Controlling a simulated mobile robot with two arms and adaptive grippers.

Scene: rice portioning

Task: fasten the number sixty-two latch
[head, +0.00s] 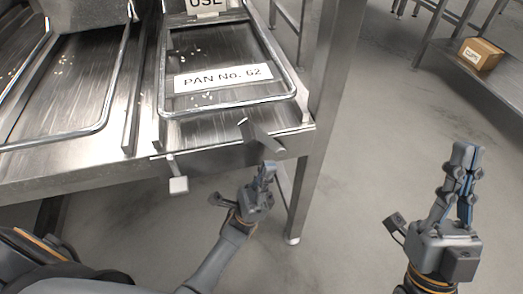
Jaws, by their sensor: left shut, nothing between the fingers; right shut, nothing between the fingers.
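The pan labelled "PAN No. 62" (282,91) sits at the right end of the steel bench. Below its front edge, a flat grey metal lever (262,137) sticks out at a slant from the bench front. A second small piece, a stem with a square tab (179,185), hangs from the bench edge to the left. I cannot tell which of these is the number sixty-two latch. My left gripper (268,169) is shut and empty, just below the lever, seemingly apart from it. My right gripper (467,153) is shut and empty, away at the right over the floor.
A steel bench leg (302,200) stands just right of my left gripper. Another pan (98,122) lies to the left, beyond a metal divider. White grains are scattered in the pans. A cardboard box (480,54) sits on a far shelf. The floor at the right is clear.

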